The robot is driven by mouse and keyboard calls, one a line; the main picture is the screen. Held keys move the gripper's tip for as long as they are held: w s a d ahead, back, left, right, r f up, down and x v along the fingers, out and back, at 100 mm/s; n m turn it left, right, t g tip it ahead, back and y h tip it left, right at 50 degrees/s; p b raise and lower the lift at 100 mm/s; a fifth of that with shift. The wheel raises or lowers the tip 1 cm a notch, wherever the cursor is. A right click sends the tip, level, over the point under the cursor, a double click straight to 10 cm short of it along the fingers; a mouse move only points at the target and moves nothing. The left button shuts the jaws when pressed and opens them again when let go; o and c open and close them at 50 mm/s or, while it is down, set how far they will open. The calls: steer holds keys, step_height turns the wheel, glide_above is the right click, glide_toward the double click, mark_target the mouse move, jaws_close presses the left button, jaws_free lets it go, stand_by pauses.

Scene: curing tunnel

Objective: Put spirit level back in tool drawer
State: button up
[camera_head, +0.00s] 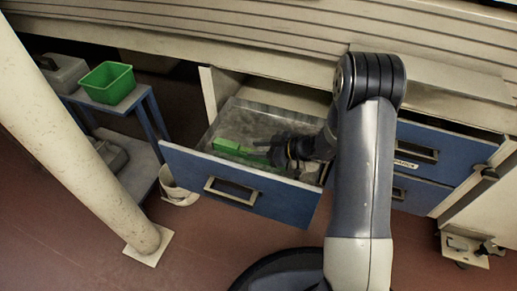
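A long green bar, which looks like the spirit level (227,147), lies low inside the open tool drawer (181,160), near its front panel. My gripper (267,150) reaches down into the drawer at the bar's right end. The dark fingers overlap that end, so I cannot tell whether they hold it or only stand beside it. My arm hides the drawer's right side.
A blue cart (149,118) with a green bin (107,82) stands at the left, behind a thick pale post (75,150). A white bucket (178,190) is on the floor. The red floor in front is mostly clear.

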steer(key=o, duration=0.3)
steer(key=shift+r, duration=0.15)
steer(key=r+p, duration=0.1)
steer(key=p, duration=0.2)
steer(key=shift+r, duration=0.2)
steer(key=v, duration=0.3)
steer(key=p+v, duration=0.1)
steer(key=v, duration=0.3)
steer(key=shift+s+d+f, duration=0.1)
steer(key=shift+d+f, duration=0.05)
steer(key=shift+d, duration=0.1)
steer(key=shift+c, duration=0.4)
stand_by(0.4)
